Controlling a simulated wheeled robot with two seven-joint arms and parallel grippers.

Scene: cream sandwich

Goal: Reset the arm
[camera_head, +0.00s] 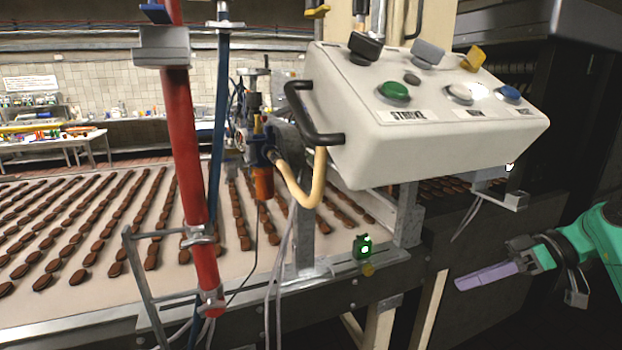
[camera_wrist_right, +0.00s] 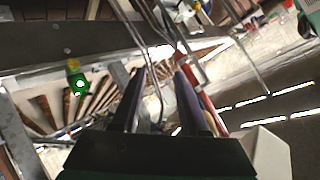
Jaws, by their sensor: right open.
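My right gripper (camera_head: 487,276) comes in from the right edge of the head view on a green arm. Its purple fingers point left, in front of the dark machine side and below the control box. In the right wrist view, its two fingers (camera_wrist_right: 157,100) stand apart with nothing held between them. The gripper touches nothing that I can see. My left gripper is not in either view.
A white control box (camera_head: 440,125) with coloured buttons and switches hangs above the conveyor (camera_head: 110,297), which carries rows of brown biscuits. A red post (camera_head: 190,150) stands in front. A green-lit sensor (camera_head: 364,246) sits on the conveyor edge. Free space lies left of my gripper.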

